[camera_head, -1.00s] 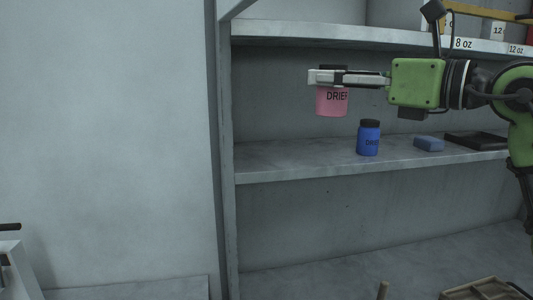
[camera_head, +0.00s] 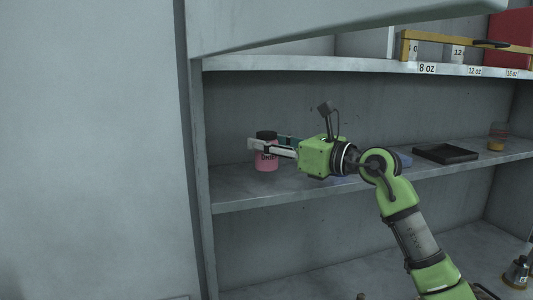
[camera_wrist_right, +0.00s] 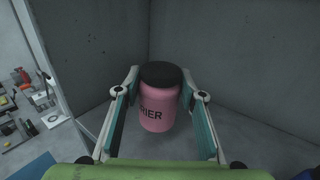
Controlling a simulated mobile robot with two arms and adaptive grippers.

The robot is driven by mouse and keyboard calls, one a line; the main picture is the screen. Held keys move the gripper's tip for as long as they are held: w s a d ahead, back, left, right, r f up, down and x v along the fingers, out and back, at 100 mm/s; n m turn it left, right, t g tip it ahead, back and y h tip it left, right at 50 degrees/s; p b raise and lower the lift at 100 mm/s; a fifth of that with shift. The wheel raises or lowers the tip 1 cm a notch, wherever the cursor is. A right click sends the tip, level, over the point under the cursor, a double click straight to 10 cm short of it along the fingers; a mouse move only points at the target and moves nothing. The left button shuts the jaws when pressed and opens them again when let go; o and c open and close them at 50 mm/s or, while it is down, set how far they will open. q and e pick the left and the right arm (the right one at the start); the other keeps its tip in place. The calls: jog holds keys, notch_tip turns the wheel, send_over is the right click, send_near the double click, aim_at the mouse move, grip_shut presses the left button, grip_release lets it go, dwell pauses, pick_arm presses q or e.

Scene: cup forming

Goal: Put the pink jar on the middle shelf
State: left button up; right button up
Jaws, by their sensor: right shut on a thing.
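The pink jar (camera_head: 266,163) has a dark lid and dark lettering and stands upright at the left end of the middle shelf (camera_head: 240,193). Its base is at or just above the shelf surface; I cannot tell whether it touches. My right gripper (camera_head: 268,146) reaches in from the right and is shut on the jar, one finger on each side. The right wrist view also shows the jar (camera_wrist_right: 159,100) between the two fingers (camera_wrist_right: 159,108). My left gripper is not in view.
The upper shelf (camera_head: 300,65) is above; the side post (camera_head: 200,150) is at the left.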

aim_at(276, 160)
jog(key=f, duration=0.3)
jog(key=shift+w+a+f+p, duration=0.2)
jog(key=shift+w+f+p, duration=0.1)
jog(key=shift+f, duration=0.05)
jog(key=shift+s, duration=0.1)
jog(key=o, duration=1.1)
jog(key=shift+f, duration=0.15)
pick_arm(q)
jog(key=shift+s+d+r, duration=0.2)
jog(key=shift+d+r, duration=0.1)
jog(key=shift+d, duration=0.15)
pick_arm(e)
jog(key=shift+o, duration=0.2)
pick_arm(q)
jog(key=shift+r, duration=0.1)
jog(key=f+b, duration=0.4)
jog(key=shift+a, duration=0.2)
pick_arm(e)
jog(key=v, duration=1.2)
jog(key=shift+s, duration=0.1)
